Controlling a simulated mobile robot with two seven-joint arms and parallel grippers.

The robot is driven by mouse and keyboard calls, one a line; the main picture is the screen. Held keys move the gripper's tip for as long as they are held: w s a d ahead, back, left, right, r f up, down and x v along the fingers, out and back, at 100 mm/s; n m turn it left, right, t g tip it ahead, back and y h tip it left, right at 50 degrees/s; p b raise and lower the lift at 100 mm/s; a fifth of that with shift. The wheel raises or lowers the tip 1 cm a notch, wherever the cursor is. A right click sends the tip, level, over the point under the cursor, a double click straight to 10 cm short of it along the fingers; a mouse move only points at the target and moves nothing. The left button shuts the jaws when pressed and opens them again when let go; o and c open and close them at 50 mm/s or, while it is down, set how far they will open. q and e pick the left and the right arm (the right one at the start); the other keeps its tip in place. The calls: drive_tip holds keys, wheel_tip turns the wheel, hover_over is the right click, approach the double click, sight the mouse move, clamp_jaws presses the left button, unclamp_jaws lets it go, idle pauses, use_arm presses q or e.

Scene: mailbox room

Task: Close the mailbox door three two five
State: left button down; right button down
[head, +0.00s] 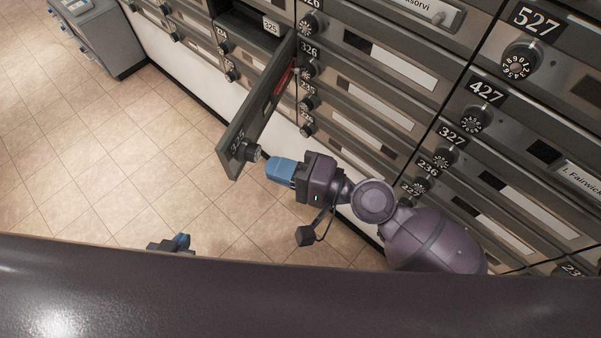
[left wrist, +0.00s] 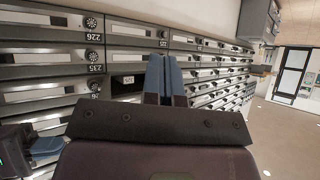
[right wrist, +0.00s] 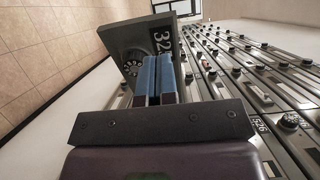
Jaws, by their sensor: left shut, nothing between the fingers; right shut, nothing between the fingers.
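The grey mailbox door 325 (head: 258,108) stands wide open, sticking out from the mailbox wall. Its dial (head: 249,152) and number plate sit near its free end. The open compartment (head: 240,25) with a small 325 label is at the top. My right gripper (head: 272,169) has blue fingers, is shut and empty, and is beside the dial at the door's free end, on the numbered face side. In the right wrist view the door (right wrist: 130,42) is just beyond the fingers; contact is unclear. My left gripper (head: 183,241) is low, mostly hidden; its shut, empty fingers show in the left wrist view (left wrist: 165,78).
Rows of closed mailbox doors with dials (head: 474,120) fill the wall on the right. A grey cabinet (head: 100,40) stands at the top left. The tiled floor (head: 120,160) left of the open door is clear.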

sight(230, 154)
drive_tip(key=x, duration=0.7)
drive_tip(key=shift+p, duration=0.4)
